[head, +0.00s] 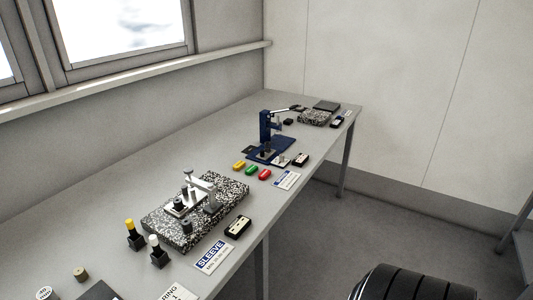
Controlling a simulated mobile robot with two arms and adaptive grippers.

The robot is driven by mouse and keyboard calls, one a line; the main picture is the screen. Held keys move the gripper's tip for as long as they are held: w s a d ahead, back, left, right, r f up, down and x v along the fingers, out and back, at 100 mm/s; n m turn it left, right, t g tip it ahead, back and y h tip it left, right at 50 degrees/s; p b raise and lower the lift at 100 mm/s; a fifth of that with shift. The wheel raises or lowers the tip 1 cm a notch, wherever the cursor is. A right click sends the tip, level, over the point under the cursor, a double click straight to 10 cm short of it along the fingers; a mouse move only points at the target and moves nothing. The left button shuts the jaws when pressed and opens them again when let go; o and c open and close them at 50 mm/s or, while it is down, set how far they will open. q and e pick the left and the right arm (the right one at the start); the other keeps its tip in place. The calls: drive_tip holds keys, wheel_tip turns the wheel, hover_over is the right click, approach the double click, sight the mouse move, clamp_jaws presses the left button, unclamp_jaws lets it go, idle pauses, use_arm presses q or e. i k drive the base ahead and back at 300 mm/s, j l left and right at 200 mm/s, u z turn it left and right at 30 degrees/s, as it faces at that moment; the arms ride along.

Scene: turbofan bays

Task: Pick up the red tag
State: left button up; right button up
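The red tag (265,174) lies on the grey workbench (225,130), at the right end of a short row with a green tag (251,171) and a yellow tag (239,166). The row sits between a blue press (268,127) behind it and a speckled stone plate in front. A white and blue card (287,180) lies just right of the red tag. Neither of my grippers shows in the head view, and nothing covers the red tag.
The speckled plate (154,222) carries a metal fixture. A small black device (237,226), a SLEEVE card (214,254) and yellow- and white-topped tools (155,245) stand nearby. A black ribbed object (415,285) is at bottom right.

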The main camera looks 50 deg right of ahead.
sight(265, 173)
drive_tip(key=l+u, duration=0.1)
drive_tip(key=l, duration=0.7)
drive_tip(key=l+u, duration=0.15)
drive_tip(key=l, duration=0.65)
drive_tip(key=l+u, duration=0.1)
drive_tip(key=l, duration=0.65)
drive_tip(key=k+l+u, duration=0.1)
drive_tip(key=l, duration=0.7)
drive_tip(key=i+l+u, duration=0.1)
drive_tip(key=l, duration=0.4)
drive_tip(key=i+l, duration=0.1)
drive_tip(key=l, duration=0.45)
drive_tip(key=i+l+u, duration=0.15)
drive_tip(key=l, duration=0.9)
drive_tip(key=i+u, duration=0.05)
